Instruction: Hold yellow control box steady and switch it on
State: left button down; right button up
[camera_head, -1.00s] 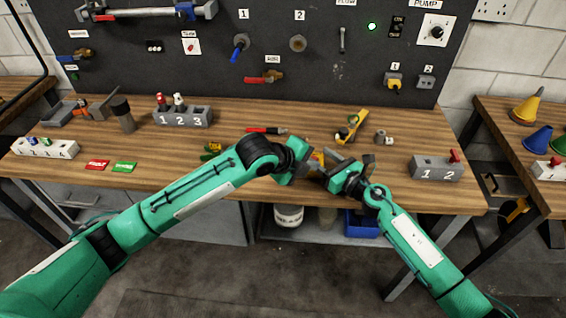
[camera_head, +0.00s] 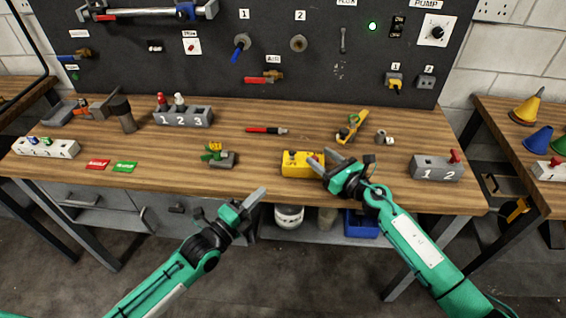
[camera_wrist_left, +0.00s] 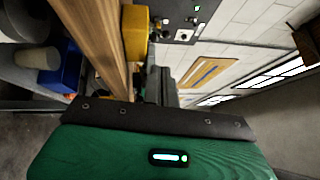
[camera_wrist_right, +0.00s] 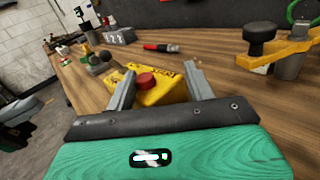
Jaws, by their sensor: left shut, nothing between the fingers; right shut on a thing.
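The yellow control box (camera_head: 300,163) sits on the wooden bench near its front edge. In the right wrist view the yellow control box (camera_wrist_right: 165,93) shows its red button (camera_wrist_right: 145,81) on top, between the fingers. My right gripper (camera_head: 331,160) is shut on the box from its right side; it also shows in the right wrist view (camera_wrist_right: 158,84). My left gripper (camera_head: 260,195) is shut and empty, in front of and below the bench edge, left of the box and apart from it. The left wrist view shows the box's yellow side (camera_wrist_left: 135,32) ahead.
A small green-and-yellow part on a grey base (camera_head: 218,156) lies left of the box. A red pen-like tool (camera_head: 266,130) lies behind it. A grey two-slot block (camera_head: 436,168) stands to the right. The bench between these is clear.

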aim_at(292, 155)
jog(key=shift+f, duration=0.1)
pick_arm(q)
jog(key=shift+s+a+f+t, duration=0.1)
jog(key=shift+s+a+t, duration=0.4)
jog(key=shift+s+a, duration=0.3)
jog(key=shift+w, duration=0.1)
jog(key=x, duration=1.4)
jog(key=shift+w+a+f, duration=0.1)
